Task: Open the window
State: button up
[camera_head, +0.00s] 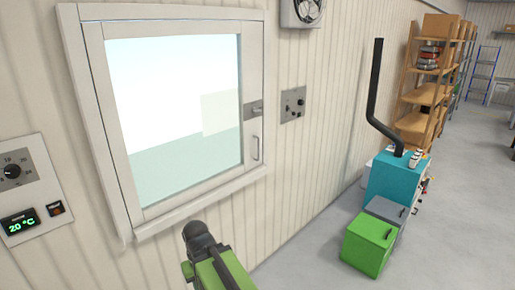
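The window (180,110) is set in the wall at the left, with a white frame and one glass pane. Its sash appears to lie flush in the frame, so it looks closed. A vertical bar handle (258,149) is on the right side of the sash, low down. A small grey latch (254,108) sits above it on the same side. A green and black part of my arm shows below the window, apart from the handle. I see no gripper fingers.
A control panel with a dial (14,172) is left of the window and a switch plate (292,104) is right of it. A fan (303,10) is above. A teal stove (395,178), a green box (369,244) and shelves (427,95) stand at right. Grey floor is clear.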

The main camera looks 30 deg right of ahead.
aim_at(249, 34)
jog(key=z, duration=0.05)
jog(key=i, duration=0.95)
